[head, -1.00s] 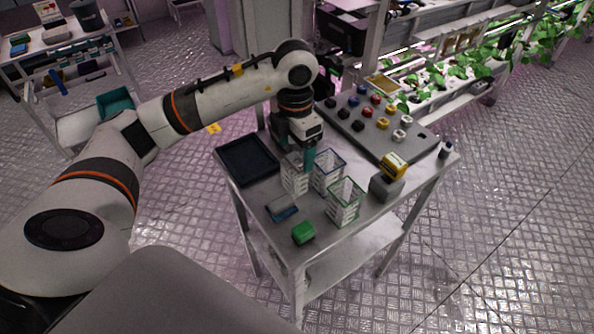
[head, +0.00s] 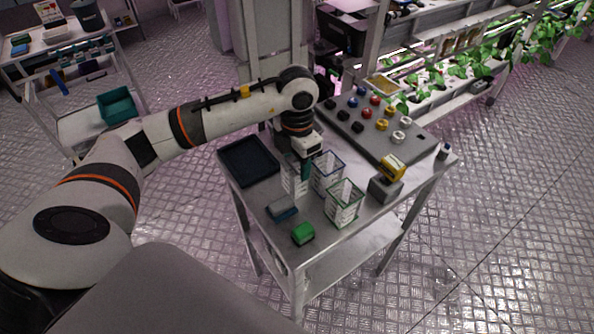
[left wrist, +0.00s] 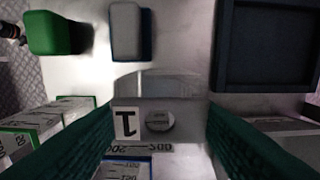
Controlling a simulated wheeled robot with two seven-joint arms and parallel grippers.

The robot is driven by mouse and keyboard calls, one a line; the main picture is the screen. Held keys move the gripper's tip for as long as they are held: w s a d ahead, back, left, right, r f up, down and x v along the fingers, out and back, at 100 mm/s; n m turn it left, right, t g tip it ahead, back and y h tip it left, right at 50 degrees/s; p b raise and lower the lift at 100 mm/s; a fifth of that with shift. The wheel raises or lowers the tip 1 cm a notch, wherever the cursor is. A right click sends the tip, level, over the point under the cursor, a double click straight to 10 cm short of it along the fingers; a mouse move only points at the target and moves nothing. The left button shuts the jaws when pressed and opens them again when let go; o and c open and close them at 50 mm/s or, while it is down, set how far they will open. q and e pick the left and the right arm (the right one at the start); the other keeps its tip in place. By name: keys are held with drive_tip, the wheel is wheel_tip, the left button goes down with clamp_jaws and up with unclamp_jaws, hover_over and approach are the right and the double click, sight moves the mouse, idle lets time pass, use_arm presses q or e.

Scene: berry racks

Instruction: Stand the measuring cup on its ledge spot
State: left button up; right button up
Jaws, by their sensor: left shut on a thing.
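The measuring cup (head: 290,183) is clear with pale markings and stands upright among the containers on the metal table. My left gripper (head: 304,170) reaches down to it from above, with teal fingers. In the left wrist view the gripper (left wrist: 160,125) has a finger on each side of the cup (left wrist: 180,108), which shows a "1" label and printed figures. The gripper is shut on the cup. Whether its base touches the table is hard to tell. I cannot make out the ledge spot. My right gripper is not in view.
Close beside are a blue-rimmed cup (head: 326,174) and a green-rimmed cup (head: 344,204). A dark tray (head: 249,161), a blue-grey block (head: 281,208), a green block (head: 303,233) and a yellow block on a grey stand (head: 385,188) surround them. A grey board (head: 385,147) holds several coloured knobs.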

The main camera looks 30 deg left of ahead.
use_arm(q)
drive_tip(key=shift+r, duration=0.2)
wheel_tip(320, 180, up, 18)
drive_tip(key=shift+f, duration=0.15)
idle(0.4)
